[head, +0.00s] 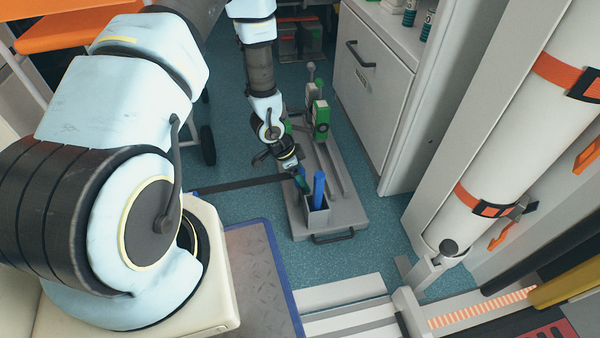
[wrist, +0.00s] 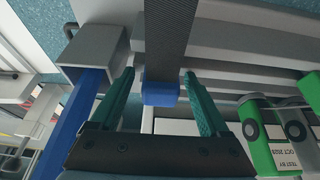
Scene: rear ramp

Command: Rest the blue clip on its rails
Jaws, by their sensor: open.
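In the wrist view the blue clip (wrist: 161,93) sits at the end of a dark woven strap (wrist: 170,40). My gripper (wrist: 158,76) is open, with one teal finger on each side of the clip. Gaps show between the fingers and the clip in this view; I cannot tell their depth offset. Long grey rails (wrist: 245,48) run behind the clip. In the head view my gripper (head: 299,180) is low over the grey base with rails (head: 335,168), at the strap's right end (head: 240,184). The clip is not clearly visible there.
A grey open box (head: 316,219) with an upright blue piece (head: 319,188) stands close to my gripper; its wall (wrist: 97,45) is just left of a finger. Green-and-grey devices (head: 320,115) stand farther back on the base. A white cabinet (head: 372,90) stands right.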

